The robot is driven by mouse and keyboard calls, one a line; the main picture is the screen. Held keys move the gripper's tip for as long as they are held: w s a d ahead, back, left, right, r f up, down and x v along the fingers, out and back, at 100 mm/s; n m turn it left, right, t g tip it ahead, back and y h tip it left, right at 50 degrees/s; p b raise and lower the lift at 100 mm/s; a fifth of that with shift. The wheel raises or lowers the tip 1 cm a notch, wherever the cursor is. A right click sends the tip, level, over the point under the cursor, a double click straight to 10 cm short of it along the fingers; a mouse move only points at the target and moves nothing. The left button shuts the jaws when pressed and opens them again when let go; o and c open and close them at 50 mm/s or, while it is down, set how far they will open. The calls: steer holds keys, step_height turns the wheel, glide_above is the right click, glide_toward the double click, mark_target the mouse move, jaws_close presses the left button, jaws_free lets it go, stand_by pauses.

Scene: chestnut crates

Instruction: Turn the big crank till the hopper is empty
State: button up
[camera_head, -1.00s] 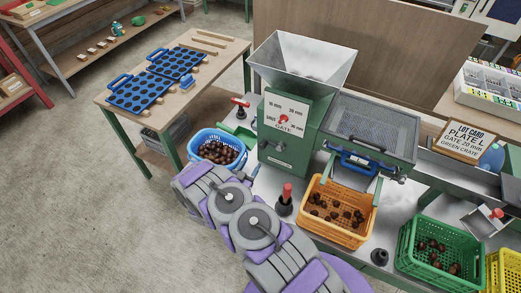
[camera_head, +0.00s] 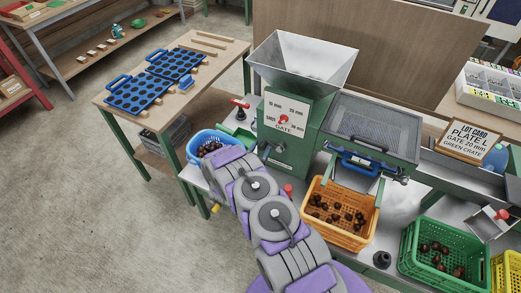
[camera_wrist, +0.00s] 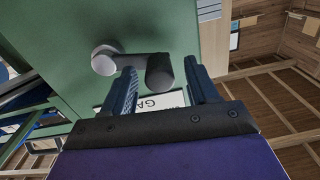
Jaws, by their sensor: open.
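The hopper (camera_head: 303,62) is a grey metal funnel on top of the green machine (camera_head: 308,125); no chestnuts show on its visible walls, and its bottom is hard to see. The crank has a grey hub (camera_wrist: 105,59) on the green face and a dark round grip (camera_wrist: 159,70) at the end of its arm. In the wrist view my gripper (camera_wrist: 160,72) is open, with one finger on each side of the dark grip; I cannot tell if they touch it. In the head view my arm hides my gripper and part of the crank.
An orange crate (camera_head: 314,221) with chestnuts stands below the sieve (camera_head: 373,130). A blue crate (camera_head: 197,138) is partly behind my arm. A green crate (camera_head: 412,262) and a yellow crate (camera_head: 496,280) stand right. A lot card (camera_head: 468,138) reads plate L, gate 20 mm, green crate.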

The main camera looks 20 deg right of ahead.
jaws_close()
stand_by(0.3)
stand_by(0.3)
